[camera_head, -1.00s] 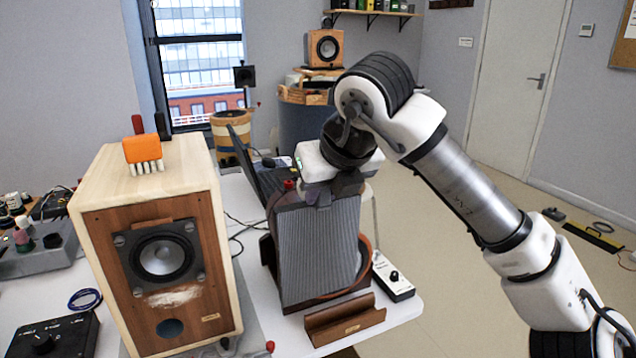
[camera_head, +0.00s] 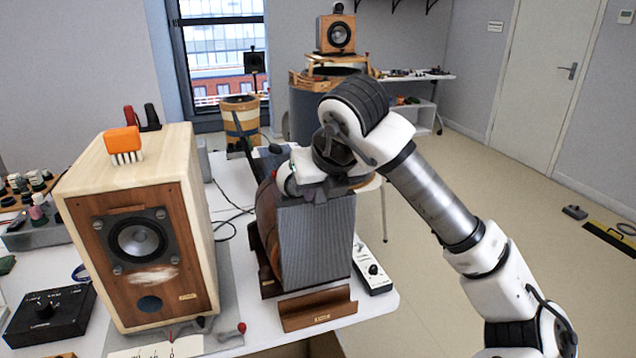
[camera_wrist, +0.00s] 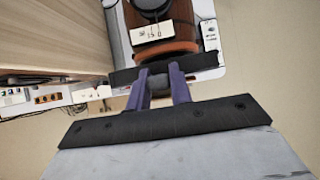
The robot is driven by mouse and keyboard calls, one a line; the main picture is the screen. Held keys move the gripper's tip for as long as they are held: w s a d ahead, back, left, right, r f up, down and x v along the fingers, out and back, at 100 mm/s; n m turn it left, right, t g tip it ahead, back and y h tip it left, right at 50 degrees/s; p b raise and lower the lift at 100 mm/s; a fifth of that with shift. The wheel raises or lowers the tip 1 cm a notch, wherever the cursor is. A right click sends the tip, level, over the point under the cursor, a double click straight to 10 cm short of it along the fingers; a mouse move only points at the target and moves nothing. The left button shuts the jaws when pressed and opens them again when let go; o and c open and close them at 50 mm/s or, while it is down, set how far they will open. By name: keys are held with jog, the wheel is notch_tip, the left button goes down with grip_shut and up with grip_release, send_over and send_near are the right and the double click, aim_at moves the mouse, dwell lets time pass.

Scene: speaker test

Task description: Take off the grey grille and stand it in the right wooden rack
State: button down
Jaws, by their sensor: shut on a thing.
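The grey grille (camera_head: 316,242) is a ribbed upright panel, held at its top edge by my gripper (camera_head: 322,190). In the wrist view, the purple fingers of my gripper (camera_wrist: 158,98) meet the dark top bar of the grille (camera_wrist: 165,127), with its pale face below. A low wooden rack (camera_head: 318,309) with a small label stands at the table's front, just in front of the grille's lower edge. I cannot tell whether the grille touches a support underneath. The wooden speaker (camera_head: 200,230) stands to the left with its driver uncovered.
An orange block with pale bristles (camera_head: 123,142) lies on the speaker. A dark, round-sided object partly hides behind the grille. A grey box with a black knob (camera_head: 372,270) lies right of the grille, near the table edge. A black knob box (camera_head: 48,315) sits at front left.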

aim_at(320, 221)
jog(key=shift+w+d+f, duration=0.1)
jog(key=shift+d+f, duration=0.05)
jog(key=shift+f, duration=0.05)
jog(key=shift+f+b, duration=1.3)
jog(key=shift+f, duration=1)
jog(key=shift+f+b, duration=0.8)
jog(key=shift+b, duration=0.9)
